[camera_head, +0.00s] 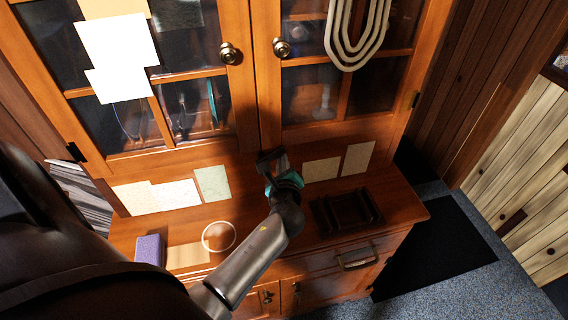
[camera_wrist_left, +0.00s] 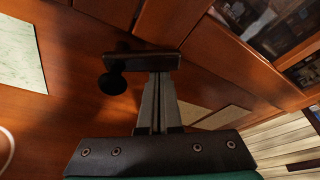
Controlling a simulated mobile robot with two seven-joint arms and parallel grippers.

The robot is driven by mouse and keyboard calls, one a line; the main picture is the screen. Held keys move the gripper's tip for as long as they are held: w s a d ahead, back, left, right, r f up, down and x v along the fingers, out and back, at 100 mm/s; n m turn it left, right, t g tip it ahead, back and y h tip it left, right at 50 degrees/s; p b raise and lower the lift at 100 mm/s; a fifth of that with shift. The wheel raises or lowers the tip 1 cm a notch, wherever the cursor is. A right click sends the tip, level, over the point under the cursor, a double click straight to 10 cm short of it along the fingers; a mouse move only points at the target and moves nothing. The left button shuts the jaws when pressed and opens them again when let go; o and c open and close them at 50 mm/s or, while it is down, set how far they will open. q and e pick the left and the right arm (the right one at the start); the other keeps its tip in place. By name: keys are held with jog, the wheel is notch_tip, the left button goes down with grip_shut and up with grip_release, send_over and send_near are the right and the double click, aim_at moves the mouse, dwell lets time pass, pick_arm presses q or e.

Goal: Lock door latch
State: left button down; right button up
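A wooden cabinet has two glass doors, a left door (camera_head: 190,100) and a right door (camera_head: 325,95), which look closed and meet in the middle. Each has a round brass knob, left (camera_head: 228,52) and right (camera_head: 281,47). My left gripper (camera_head: 270,162) is low in front of the seam between the doors, just above the counter. In the left wrist view its fingers (camera_wrist_left: 157,98) lie close together and look shut. A dark bar (camera_wrist_left: 140,60) and a dark round piece (camera_wrist_left: 112,83) show at the fingertips. I cannot tell whether they are a latch. My right gripper is out of view.
The counter (camera_head: 195,226) holds a purple block (camera_head: 150,249), a pale ring (camera_head: 219,236) and a dark tray (camera_head: 345,211). Papers lean along the back. A coiled rope (camera_head: 357,35) hangs on the right door. Dark mat (camera_head: 440,250) lies on the floor at right.

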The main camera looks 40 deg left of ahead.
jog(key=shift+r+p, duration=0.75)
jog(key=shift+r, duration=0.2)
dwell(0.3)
